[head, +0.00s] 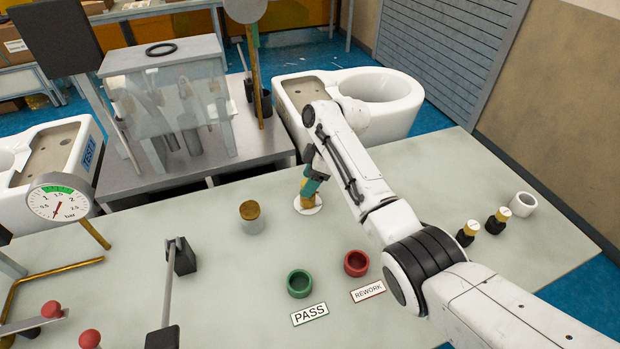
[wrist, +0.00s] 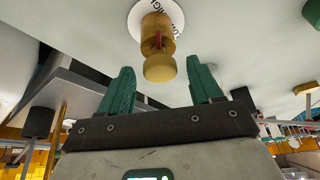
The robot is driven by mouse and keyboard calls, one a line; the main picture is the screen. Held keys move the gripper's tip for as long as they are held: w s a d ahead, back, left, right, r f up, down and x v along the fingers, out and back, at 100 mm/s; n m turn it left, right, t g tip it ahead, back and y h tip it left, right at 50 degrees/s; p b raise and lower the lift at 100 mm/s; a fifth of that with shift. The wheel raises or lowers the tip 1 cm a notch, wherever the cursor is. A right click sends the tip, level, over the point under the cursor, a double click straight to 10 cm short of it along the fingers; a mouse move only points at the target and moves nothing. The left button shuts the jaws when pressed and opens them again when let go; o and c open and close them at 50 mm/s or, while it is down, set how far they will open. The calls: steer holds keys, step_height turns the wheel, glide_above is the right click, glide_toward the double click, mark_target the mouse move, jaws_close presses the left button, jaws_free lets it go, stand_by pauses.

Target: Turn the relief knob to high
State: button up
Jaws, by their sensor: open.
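The relief knob (wrist: 158,45) is brass-yellow, with a red mark on its side. It stands on a round white dial plate (wrist: 137,18) with dark lettering, only partly readable. In the head view the knob (head: 305,202) and white plate (head: 309,211) are partly hidden by my gripper (head: 313,178). In the wrist view my gripper (wrist: 163,78) is open, its two green fingers apart. The knob's near end sits in line with the gap, at or just beyond the fingertips. I see no contact, and the mark's dial position is unclear.
A brass-topped jar (head: 251,218) stands left of the knob. Green (head: 299,284) and red (head: 356,263) rings lie in front by PASS and REWORK labels. A pressure gauge (head: 60,203) is at the left. Two black-and-gold fittings (head: 482,226) and a white ring (head: 523,204) are at the right.

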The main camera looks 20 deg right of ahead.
steer(key=b+v, duration=0.1)
steer(key=v, duration=0.9)
steer(key=shift+r, duration=0.4)
steer(key=shift+s, duration=0.1)
steer(key=shift+d, duration=0.1)
